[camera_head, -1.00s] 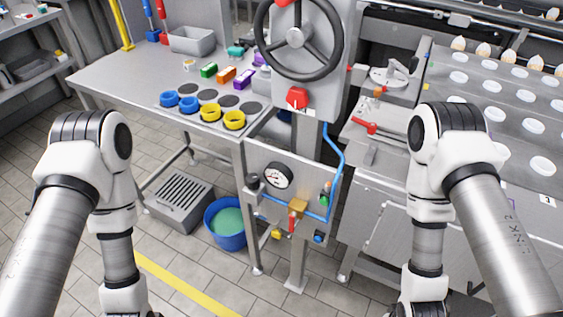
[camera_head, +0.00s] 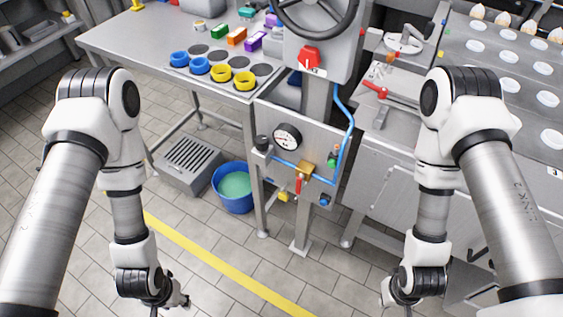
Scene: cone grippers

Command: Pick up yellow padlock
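I cannot clearly make out a yellow padlock. A small yellow block (camera_head: 285,196) hangs low on the gauge panel; it is too small to identify. A brass-yellow fitting (camera_head: 306,168) sits on the panel above it. Two yellow rings (camera_head: 245,81) stand at the front of the left table beside two blue rings (camera_head: 199,66). My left gripper (camera_head: 180,299) is at the lower left over the floor, partly hidden by its wrist. My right gripper (camera_head: 386,296) is at the lower right, also mostly hidden. Both are well short of the panel and tables; their finger openings are unclear.
The gauge panel (camera_head: 262,118) carries a gauge, blue pipe and red valve handle. A blue bucket (camera_head: 235,200) and a grey slatted box (camera_head: 188,160) stand on the floor. A steel table (camera_head: 140,48) is at left, a steel counter (camera_head: 385,190) at right.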

